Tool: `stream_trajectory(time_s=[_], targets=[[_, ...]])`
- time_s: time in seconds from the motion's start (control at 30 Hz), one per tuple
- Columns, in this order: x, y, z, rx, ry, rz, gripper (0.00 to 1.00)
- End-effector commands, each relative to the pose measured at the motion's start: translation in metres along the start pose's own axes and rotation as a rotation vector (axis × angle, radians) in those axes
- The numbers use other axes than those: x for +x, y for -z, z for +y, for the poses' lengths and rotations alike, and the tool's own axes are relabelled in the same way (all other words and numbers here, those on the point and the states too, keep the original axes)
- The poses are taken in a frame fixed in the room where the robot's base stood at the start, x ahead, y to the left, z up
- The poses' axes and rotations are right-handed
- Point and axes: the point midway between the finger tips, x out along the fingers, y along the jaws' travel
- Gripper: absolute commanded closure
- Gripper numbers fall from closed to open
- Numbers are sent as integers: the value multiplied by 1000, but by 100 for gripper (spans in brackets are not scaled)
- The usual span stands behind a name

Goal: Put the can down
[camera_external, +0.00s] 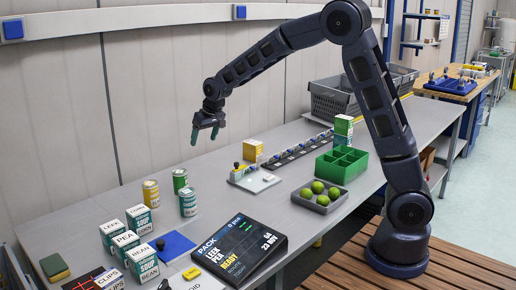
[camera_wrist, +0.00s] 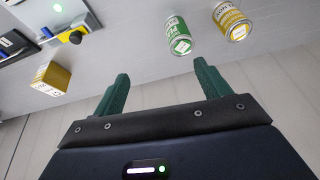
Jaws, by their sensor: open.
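My gripper (camera_external: 205,135) is open and empty, in the air above and behind the cans, fingers pointing down. In the wrist view a green can (camera_wrist: 179,37) and a yellow can (camera_wrist: 234,22) show beyond the open fingers (camera_wrist: 161,72), apart from them.
Several labelled boxes (camera_external: 112,235) stand at the front left beside a blue mat (camera_external: 172,246). A tilted display (camera_external: 240,248) and a tray of green balls (camera_external: 320,207) are nearer the front edge. A yellow box (camera_external: 253,150) stands behind a white plate (camera_external: 255,181).

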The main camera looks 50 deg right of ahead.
Motion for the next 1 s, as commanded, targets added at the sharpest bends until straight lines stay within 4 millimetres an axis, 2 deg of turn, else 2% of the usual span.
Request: stream_trajectory(time_s=[0.03,0.2,0.5,0.7,1.0], targets=[[-19,-7,10,7,10,2,24],[-72,-36,38,18,31,-4,24],[-154,-102,81,21,56,-6,24],[-200,-155,104,12,60,-2,24],[-250,-242,130,-5,47,11,24]])
